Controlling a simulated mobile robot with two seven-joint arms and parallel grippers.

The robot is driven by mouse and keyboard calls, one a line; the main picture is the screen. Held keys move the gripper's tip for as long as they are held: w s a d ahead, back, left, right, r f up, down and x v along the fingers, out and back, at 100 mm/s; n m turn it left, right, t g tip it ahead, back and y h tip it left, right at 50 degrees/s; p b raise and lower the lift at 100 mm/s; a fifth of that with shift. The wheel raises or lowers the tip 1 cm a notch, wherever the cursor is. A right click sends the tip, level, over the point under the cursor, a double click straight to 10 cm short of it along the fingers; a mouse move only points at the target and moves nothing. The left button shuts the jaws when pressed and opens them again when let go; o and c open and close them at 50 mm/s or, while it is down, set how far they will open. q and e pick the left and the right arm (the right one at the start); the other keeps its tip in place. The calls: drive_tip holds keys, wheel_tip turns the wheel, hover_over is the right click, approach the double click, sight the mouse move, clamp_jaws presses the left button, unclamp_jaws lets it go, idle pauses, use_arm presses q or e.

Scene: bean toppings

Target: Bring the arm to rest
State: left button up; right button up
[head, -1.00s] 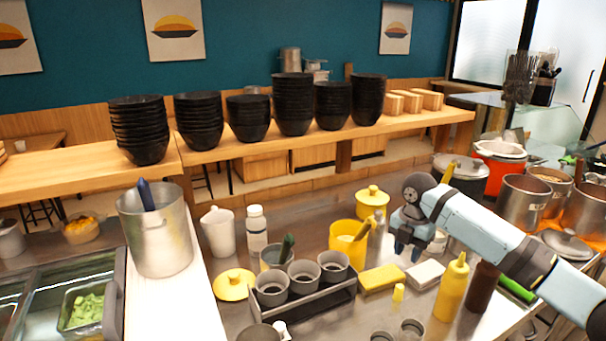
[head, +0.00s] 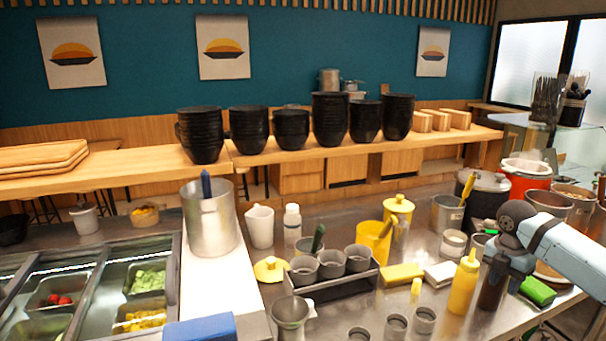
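My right arm (head: 575,255) is light blue with dark joints and comes in from the right edge. My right gripper (head: 503,280) is dark and points down over the right part of the metal counter, beside or in front of a dark brown bottle (head: 490,292). Its fingertips are small and partly merge with the bottle, so I cannot tell whether they are open or touching it. My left gripper is not in view.
A yellow squeeze bottle (head: 463,284), a yellow sponge (head: 402,274) and a green item (head: 537,291) are near the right gripper. Metal pots (head: 547,203) stand behind it. A cup rack (head: 335,284), tall pot (head: 209,222) and topping trays (head: 88,290) are left.

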drive_tip(key=s+d+r+m, duration=0.1)
drive_tip(key=s+d+r, duration=0.1)
drive_tip(key=d, duration=0.5)
drive_tip(key=s+a+f+m+t, duration=0.25)
drive_tip(key=s+f, duration=0.35)
drive_tip(key=f, duration=0.3)
drive_tip(key=s+a+f+m+t, duration=0.25)
drive_tip(key=s+f, duration=0.35)
drive_tip(key=f, duration=0.3)
drive_tip(key=s+a+f+m+t, duration=0.1)
drive_tip(key=s+f+m+t, duration=0.1)
drive_tip(key=s+f+m, duration=0.5)
drive_tip(key=s+a+f+t+y, duration=0.25)
drive_tip(key=s+a, duration=0.25)
drive_tip(key=s, duration=0.7)
drive_tip(key=a+m+t+y, duration=0.15)
drive_tip(key=a+m, duration=0.75)
drive_tip(key=a, duration=1.5)
use_arm(q)
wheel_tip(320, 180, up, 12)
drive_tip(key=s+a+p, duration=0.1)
drive_tip(key=p, duration=1.3)
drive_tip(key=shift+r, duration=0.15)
use_arm(e)
wheel_tip(320, 180, up, 11)
drive_tip(key=s+d+n, duration=0.1)
drive_tip(key=shift+s+d+r, duration=0.15)
drive_tip(key=shift+d+r, duration=0.05)
drive_tip(key=shift+d, duration=0.15)
